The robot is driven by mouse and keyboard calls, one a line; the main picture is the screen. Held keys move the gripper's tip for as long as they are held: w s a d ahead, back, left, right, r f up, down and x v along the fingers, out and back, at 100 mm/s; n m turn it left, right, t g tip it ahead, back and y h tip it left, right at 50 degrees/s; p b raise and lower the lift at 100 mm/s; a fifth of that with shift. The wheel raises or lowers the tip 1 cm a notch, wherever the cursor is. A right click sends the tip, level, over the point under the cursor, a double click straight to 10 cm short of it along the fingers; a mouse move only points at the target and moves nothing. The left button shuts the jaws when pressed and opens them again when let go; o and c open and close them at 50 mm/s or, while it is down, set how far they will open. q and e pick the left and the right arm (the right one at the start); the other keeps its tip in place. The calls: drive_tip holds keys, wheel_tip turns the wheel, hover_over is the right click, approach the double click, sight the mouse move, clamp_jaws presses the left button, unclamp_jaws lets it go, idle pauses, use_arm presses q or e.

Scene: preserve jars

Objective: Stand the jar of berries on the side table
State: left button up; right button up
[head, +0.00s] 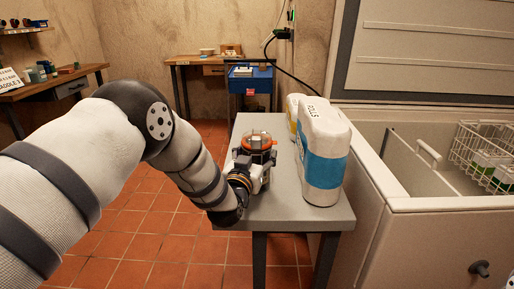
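The jar of berries (257,141), a glass jar with an orange rim around its lid, is upright over the grey side table (278,216), left of the middle of the top. My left gripper (252,163) reaches it from the front left, with its fingers around the jar and seemingly shut on it. The gripper hides the jar's lower part, so I cannot tell whether its base touches the table. My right gripper is not in view.
A white and blue package (322,155) stands on the table just right of the jar, with another package (293,112) behind it. An open chest freezer (440,240) with a wire basket (484,150) is at the right. The table's front strip is bare.

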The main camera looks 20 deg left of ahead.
use_arm(q)
drive_tip(key=shift+r, duration=0.2)
drive_tip(key=o, duration=2)
drive_tip(key=shift+f, duration=0.2)
drive_tip(key=shift+c, duration=0.2)
drive_tip(key=shift+r, duration=0.1)
